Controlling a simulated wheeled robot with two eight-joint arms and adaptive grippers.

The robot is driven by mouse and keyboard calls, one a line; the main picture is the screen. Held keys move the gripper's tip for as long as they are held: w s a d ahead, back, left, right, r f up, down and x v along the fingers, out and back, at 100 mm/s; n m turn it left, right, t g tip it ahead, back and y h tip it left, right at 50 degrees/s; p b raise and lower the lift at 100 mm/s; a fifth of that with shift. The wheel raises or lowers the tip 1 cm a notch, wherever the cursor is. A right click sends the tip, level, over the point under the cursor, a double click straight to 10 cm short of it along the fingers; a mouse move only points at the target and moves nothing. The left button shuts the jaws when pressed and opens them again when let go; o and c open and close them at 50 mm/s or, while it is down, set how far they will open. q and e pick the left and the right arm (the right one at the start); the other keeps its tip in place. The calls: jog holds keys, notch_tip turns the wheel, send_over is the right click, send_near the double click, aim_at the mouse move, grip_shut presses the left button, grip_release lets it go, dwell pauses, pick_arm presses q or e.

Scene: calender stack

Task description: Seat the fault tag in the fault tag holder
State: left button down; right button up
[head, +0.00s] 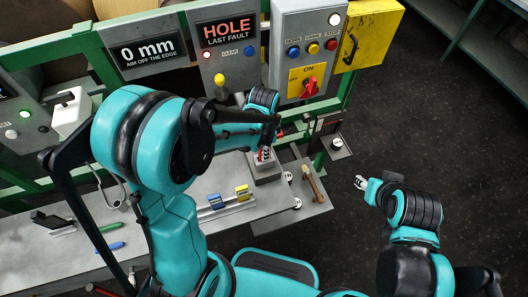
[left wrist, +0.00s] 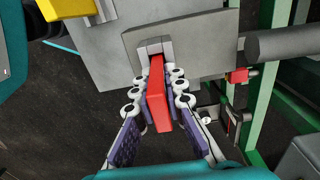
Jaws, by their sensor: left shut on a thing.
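The red fault tag (left wrist: 158,98) is between the fingers of my left gripper (left wrist: 158,92), which is shut on it. In the left wrist view the tag's far end meets the mouth of a small grey slotted block, which looks like the fault tag holder (left wrist: 150,46). I cannot tell how deep the tag's end sits in it. In the head view my left gripper (head: 265,154) is above a grey block on the bench, with its arm covering much of the scene. My right gripper (head: 362,183) is away from the bench over the floor; its fingers are too small to read.
The grey bench (head: 165,205) holds a rail with blue and yellow pieces (head: 228,201), pens and a wooden-handled tool (head: 313,184). Panels with a red switch (head: 310,88) and a yellow box (head: 368,36) stand behind on a green frame. The floor at right is clear.

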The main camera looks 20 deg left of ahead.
pick_arm(q)
jog(key=shift+f, duration=0.2)
jog(key=c, duration=1.6)
grip_release()
jog(key=shift+r, duration=0.15)
